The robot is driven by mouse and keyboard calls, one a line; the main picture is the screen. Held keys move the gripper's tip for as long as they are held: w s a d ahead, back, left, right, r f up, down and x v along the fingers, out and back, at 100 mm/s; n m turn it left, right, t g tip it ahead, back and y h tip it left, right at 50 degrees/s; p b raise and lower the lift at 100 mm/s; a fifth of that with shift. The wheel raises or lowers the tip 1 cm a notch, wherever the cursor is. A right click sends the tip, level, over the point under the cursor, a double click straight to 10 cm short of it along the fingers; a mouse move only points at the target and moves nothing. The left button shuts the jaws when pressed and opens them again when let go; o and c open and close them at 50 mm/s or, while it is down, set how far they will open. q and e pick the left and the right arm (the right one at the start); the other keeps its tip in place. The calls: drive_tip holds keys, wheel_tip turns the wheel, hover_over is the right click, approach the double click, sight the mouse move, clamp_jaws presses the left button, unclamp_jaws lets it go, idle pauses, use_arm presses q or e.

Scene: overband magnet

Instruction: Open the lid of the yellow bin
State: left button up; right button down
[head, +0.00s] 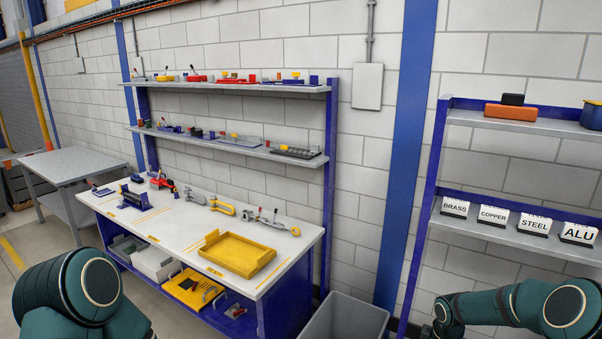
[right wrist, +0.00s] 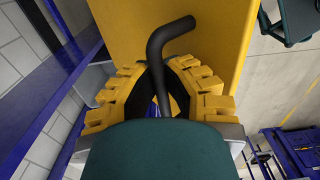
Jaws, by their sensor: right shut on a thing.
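In the right wrist view, a broad flat yellow panel (right wrist: 215,28) fills the top middle. It looks like part of the yellow bin; its lid edge cannot be made out. A bent black bar handle (right wrist: 168,40) stands out in front of it. My right gripper (right wrist: 162,78), with its yellow ridged fingers, is shut on the black handle, whose lower end runs down between the fingers. The bin is not seen in the head view. My left gripper is out of view; only my arm links show at the bottom corners of the head view.
A workbench (head: 137,233) carries a yellow tray (head: 238,254) and clamps. A grey open bin (head: 345,318) stands on the floor right of it. A blue-framed rack (head: 418,230) with metal-name signs is at the right. In the right wrist view, blue frames flank the yellow panel at left.

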drive_tip(key=shift+w+d+r, duration=0.4)
drive_tip(key=shift+w+r, duration=0.05)
drive_tip(key=shift+w, duration=0.2)
drive_tip(key=shift+w+d+r, duration=0.4)
drive_tip(key=shift+w, duration=0.2)
drive_tip(key=w+d+r+b, duration=0.1)
drive_tip(key=w+d+r, duration=0.1)
drive_tip(key=w, duration=0.3)
drive_tip(key=shift+w+d+r, duration=0.15)
drive_tip(key=shift+d+r, duration=0.05)
drive_tip(key=shift+d, duration=0.4)
drive_tip(key=c, duration=1)
unclamp_jaws()
drive_tip(key=shift+r, duration=0.1)
